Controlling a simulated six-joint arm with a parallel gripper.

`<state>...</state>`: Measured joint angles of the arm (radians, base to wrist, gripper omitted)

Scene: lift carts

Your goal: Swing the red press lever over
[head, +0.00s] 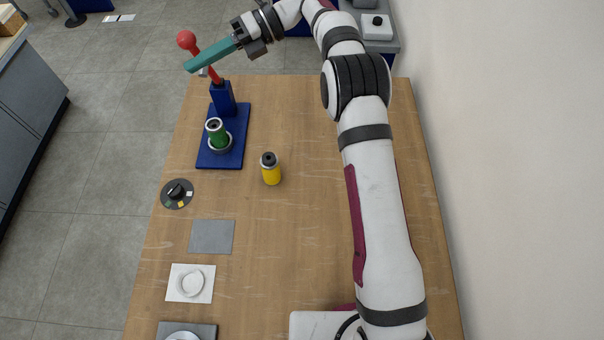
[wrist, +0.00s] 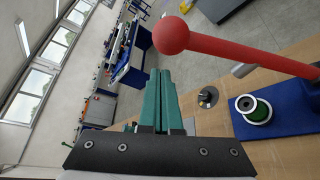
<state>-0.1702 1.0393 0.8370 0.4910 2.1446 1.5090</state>
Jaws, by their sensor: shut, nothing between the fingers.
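The red press lever (head: 205,56) rises from a blue post (head: 223,98) on a blue base plate (head: 235,150) at the table's far left. It leans up and to the left and ends in a red ball knob. In the wrist view the red lever (wrist: 230,48) crosses the upper right, with its knob above and right of the fingertips. My gripper (head: 190,67) has teal fingers, shut and empty. In the head view the fingers overlap the lever just below the knob; I cannot tell whether they touch it. The shut fingers also show in the wrist view (wrist: 160,78).
A green cylinder (head: 217,134) stands in a ring on the base plate. A round dial (head: 177,194), a grey pad (head: 211,237) and a white square with a dish (head: 177,291) lie nearer. The table's middle is clear.

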